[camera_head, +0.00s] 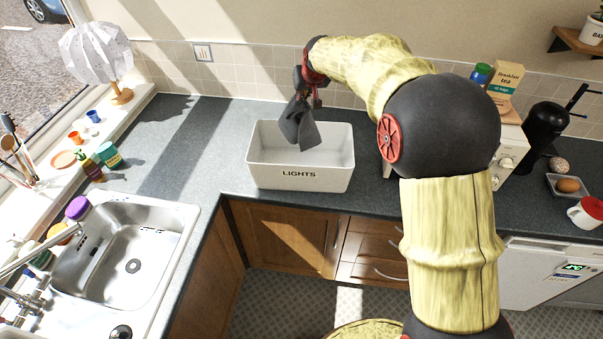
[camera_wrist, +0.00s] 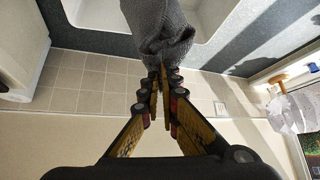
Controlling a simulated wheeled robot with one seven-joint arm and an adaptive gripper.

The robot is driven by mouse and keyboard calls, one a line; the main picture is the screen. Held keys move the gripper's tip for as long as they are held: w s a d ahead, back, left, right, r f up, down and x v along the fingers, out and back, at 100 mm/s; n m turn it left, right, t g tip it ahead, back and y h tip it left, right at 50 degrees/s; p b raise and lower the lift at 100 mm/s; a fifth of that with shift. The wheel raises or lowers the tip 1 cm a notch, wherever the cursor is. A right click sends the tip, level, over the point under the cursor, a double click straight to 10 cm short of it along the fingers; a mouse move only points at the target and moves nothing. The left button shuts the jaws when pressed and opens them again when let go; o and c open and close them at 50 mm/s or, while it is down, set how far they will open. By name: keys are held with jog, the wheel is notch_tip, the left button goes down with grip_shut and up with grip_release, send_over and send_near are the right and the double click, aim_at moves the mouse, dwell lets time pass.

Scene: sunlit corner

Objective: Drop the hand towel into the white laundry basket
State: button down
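The dark grey hand towel (camera_head: 299,124) hangs from my gripper (camera_head: 312,92) over the white laundry basket (camera_head: 300,180). The basket is marked "LIGHTS" and stands on the worktop. In the head view the towel's lower end overlaps the basket's opening; I cannot tell whether it dips below the rim. In the wrist view the two fingers of my gripper (camera_wrist: 160,85) are closed together on the bunched towel (camera_wrist: 163,30). The basket (camera_wrist: 205,25) shows behind the towel there.
A white appliance (camera_head: 508,150) stands right of the basket, partly behind my arm. A sink (camera_head: 130,255) lies at the left. A lamp (camera_head: 97,55) and small pots line the window sill. The worktop (camera_head: 215,150) left of the basket is clear.

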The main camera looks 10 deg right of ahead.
notch_tip(320, 180, down, 18)
jog(key=b, duration=1)
jog(key=shift+f+b, duration=0.25)
jog(key=shift+b, duration=0.15)
jog(key=c, duration=2)
grip_release()
jog(key=shift+o, duration=1.2)
jog(key=o, duration=0.4)
jog(key=shift+c, duration=0.2)
notch_tip(320, 180, up, 12)
jog(key=p, duration=0.6)
jog(key=shift+p, duration=0.3)
